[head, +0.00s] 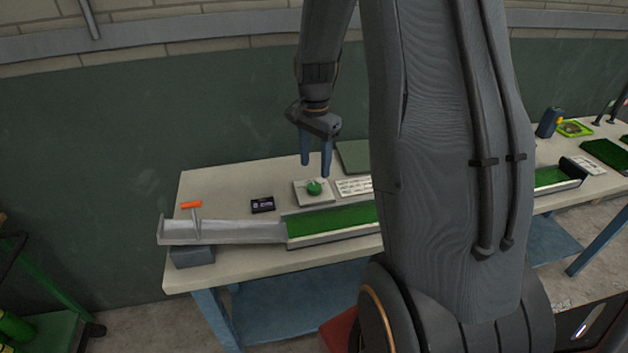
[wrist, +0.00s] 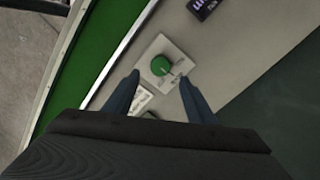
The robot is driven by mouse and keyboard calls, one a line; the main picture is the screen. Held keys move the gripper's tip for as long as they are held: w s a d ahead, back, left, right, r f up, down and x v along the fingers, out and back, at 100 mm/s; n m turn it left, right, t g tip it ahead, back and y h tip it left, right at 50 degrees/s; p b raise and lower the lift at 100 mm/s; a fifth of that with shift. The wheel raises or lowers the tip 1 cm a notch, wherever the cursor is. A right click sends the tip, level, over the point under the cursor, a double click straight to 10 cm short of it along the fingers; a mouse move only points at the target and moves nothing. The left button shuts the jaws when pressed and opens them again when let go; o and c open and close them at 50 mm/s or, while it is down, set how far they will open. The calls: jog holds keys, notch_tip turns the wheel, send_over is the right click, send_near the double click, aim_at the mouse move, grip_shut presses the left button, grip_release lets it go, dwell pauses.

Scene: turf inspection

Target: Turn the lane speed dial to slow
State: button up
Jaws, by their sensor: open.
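The lane speed dial (head: 314,187) is a round green knob on a pale plate (head: 302,199) on the bench, just behind the green lane. In the wrist view the green dial (wrist: 160,66) has a light pointer line, and its plate (wrist: 150,48) carries small markings too blurred to read. My gripper (head: 316,172) points down with its two blue fingers apart, above the dial in the head view. In the wrist view my gripper (wrist: 158,82) is open, with the fingertips on either side of the plate's near part and nothing between them. I cannot tell the exact height above the dial.
A green lane (head: 330,220) with raised rails runs along the bench front, with a pale ramp (head: 225,231) and orange-topped handle (head: 191,205) at left. A small black display (head: 262,205) lies left of the dial, a white labelled card (head: 354,187) right. The dark wall stands behind.

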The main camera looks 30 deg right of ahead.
aim_at(314, 186)
jog(key=shift+a+f+p, duration=0.1)
jog(key=shift+f+p, duration=0.8)
jog(key=shift+f, duration=2.6)
jog(key=c, duration=1)
